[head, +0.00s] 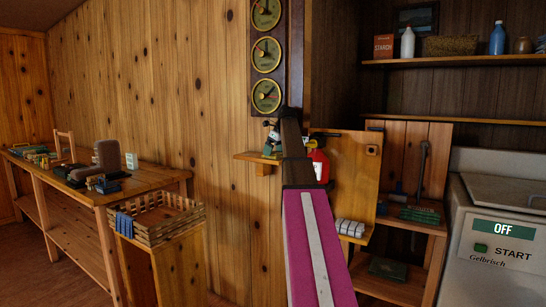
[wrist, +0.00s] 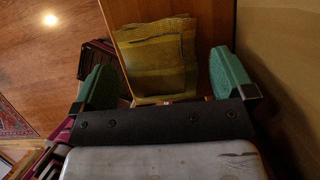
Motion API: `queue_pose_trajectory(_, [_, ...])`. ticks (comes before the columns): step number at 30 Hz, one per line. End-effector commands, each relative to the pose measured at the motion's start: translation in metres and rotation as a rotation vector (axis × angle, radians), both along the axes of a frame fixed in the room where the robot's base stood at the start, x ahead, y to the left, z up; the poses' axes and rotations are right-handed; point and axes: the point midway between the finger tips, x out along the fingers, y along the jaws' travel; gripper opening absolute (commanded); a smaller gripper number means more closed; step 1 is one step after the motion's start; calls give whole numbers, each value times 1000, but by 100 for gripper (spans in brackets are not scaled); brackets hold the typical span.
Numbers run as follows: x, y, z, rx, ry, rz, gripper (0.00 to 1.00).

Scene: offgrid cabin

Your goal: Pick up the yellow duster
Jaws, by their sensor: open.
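The yellow duster is a dull yellow, folded cloth (wrist: 155,52) with uneven layered edges in the wrist view. It lies on a narrow wooden surface (wrist: 135,12). My gripper (wrist: 162,72) is open, with one green finger pad to the left of the cloth and one to the right. The cloth appears in the gap between the fingers and beyond them. I cannot tell whether the fingers touch it. The dark gripper body hides what lies below the cloth's near edge. In the head view I cannot make out the duster, and my arm blocks part of the small wall shelf (head: 258,158).
A wall or panel (wrist: 275,50) stands close to the right finger. Wooden floor (wrist: 55,50) is open at left, with a dark slatted crate (wrist: 100,52) below.

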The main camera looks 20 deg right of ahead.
Motion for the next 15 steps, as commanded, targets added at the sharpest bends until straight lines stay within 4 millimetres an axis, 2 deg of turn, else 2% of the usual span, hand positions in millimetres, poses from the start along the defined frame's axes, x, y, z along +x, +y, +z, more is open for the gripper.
queue_pose_trajectory(3, [2,2,-8,0,0,0,100])
queue_pose_trajectory(8, [2,2,-7,-1,-1,0,100])
queue_pose_trajectory(9, [2,2,-7,-1,-1,0,94])
queue_pose_trajectory(13, [2,2,-7,0,0,0,51])
queue_pose_trajectory(15, [2,2,-7,0,0,0,47])
